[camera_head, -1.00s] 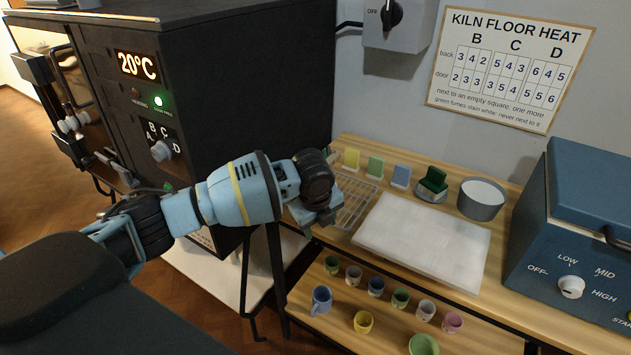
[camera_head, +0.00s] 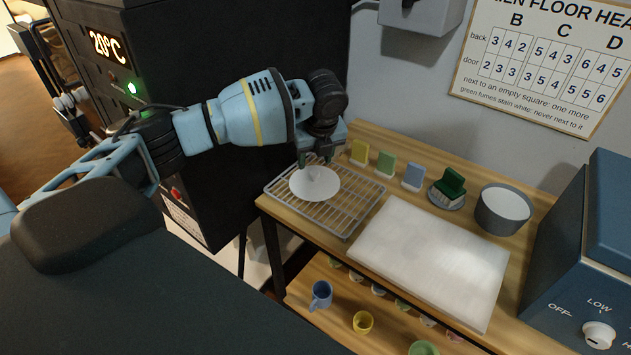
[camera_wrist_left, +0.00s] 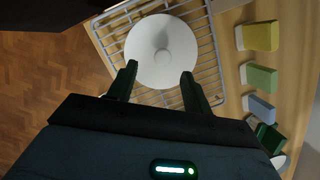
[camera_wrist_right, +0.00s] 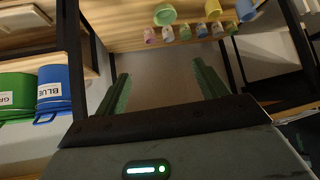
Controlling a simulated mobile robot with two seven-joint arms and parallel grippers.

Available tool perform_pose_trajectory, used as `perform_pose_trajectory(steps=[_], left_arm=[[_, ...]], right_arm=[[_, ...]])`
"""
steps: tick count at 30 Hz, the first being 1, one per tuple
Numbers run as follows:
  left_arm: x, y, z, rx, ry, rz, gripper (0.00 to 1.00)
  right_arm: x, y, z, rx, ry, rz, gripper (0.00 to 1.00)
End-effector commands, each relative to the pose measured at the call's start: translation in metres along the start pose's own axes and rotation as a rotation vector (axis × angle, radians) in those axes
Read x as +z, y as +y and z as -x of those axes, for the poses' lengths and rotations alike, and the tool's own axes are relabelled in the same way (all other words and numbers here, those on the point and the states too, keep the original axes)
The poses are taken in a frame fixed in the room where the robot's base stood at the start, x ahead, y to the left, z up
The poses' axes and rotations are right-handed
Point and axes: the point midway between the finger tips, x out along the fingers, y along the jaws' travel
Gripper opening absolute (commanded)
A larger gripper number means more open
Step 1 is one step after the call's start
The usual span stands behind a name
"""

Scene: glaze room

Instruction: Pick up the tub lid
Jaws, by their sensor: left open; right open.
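The tub lid, a white round disc with a small knob in its middle (camera_head: 315,187), lies on a wire rack (camera_head: 345,222) at the left end of the bench. It also shows in the left wrist view (camera_wrist_left: 162,40). My left gripper (camera_head: 316,160) is open and empty, above and at the back edge of the lid. In the left wrist view its fingertips (camera_wrist_left: 159,70) are spread at the near side of the lid, with the knob ahead between them. My right gripper (camera_wrist_right: 161,68) is open and empty, away from the lid.
A white slab (camera_head: 430,258) lies right of the rack. Yellow, green and blue tiles (camera_head: 412,177) stand behind, beside a grey tub (camera_head: 503,210). The dark kiln (camera_head: 230,60) stands close on the left. Blue (camera_wrist_right: 55,90) and green buckets (camera_wrist_right: 17,97) show in the right wrist view.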

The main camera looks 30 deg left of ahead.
Motion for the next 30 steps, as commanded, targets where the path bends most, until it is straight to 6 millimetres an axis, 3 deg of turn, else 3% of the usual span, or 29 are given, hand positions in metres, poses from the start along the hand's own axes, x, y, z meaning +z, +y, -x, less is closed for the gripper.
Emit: perform_pose_trajectory(steps=[7, 16, 26, 30], left_arm=[[0.000, -0.001, -0.010, 0.001, 0.000, 0.000, 0.50], [-0.001, -0.003, -0.050, 0.001, 0.001, -0.001, 0.50], [0.000, -0.004, -0.055, -0.002, 0.000, 0.000, 0.50], [0.000, -0.004, -0.055, -0.002, 0.000, 0.000, 0.32]], right_arm=[[-0.009, 0.001, -0.002, 0.001, 0.017, 0.001, 0.72], [-0.010, 0.000, -0.002, 0.000, 0.020, 0.000, 0.72], [-0.009, -0.001, -0.002, 0.000, 0.018, -0.003, 0.72], [-0.007, -0.001, -0.002, -0.001, 0.015, -0.003, 0.72]])
